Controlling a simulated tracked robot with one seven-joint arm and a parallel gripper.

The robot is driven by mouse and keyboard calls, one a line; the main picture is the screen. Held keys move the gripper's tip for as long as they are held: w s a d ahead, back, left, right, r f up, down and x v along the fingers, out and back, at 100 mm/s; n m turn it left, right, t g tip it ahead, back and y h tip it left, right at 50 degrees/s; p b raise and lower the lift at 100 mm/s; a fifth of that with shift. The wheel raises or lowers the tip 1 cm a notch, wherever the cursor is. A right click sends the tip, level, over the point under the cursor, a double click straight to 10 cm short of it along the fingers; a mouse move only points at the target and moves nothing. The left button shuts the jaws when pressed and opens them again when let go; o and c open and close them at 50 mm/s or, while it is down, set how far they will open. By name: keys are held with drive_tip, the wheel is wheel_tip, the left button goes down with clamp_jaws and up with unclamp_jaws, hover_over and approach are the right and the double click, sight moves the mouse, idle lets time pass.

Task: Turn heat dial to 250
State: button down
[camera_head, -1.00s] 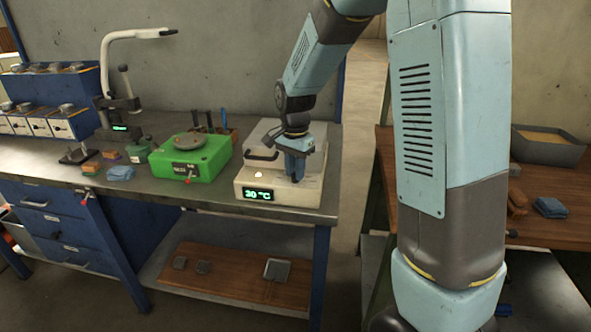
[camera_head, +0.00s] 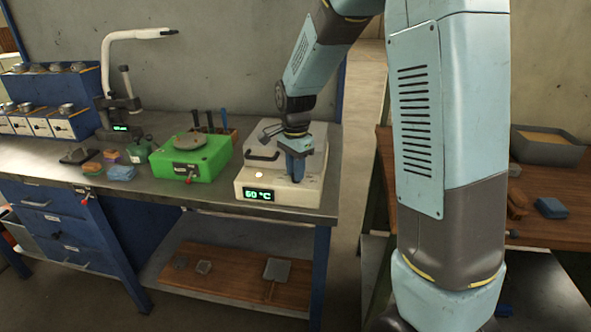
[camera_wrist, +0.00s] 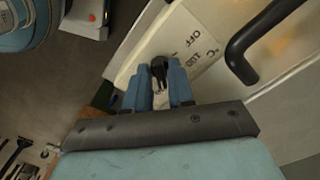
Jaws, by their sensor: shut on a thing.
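The furnace (camera_head: 257,180) is a cream box at the right end of the steel bench, with a lit green display (camera_head: 258,195) that reads 60 °C. My gripper (camera_head: 296,178) points down over the right part of the furnace top. In the wrist view my gripper (camera_wrist: 160,88) is shut on the black heat dial (camera_wrist: 159,68), with a blue finger on each side of it. Printed marks, including "OFF", "100" and "°C", show beside the dial. In the head view the dial is hidden behind my gripper.
The furnace's dark handle (camera_head: 262,156) stands close to my gripper and also shows in the wrist view (camera_wrist: 245,45). A green device (camera_head: 190,158) with a round plate is left of the furnace. A white round button (camera_head: 259,174) is on the furnace's front part.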

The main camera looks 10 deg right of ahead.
drive_tip(key=c, duration=1.2)
unclamp_jaws()
drive_tip(key=shift+r, duration=0.1)
wheel_tip(320, 180, up, 14)
drive_tip(key=shift+f, duration=0.2)
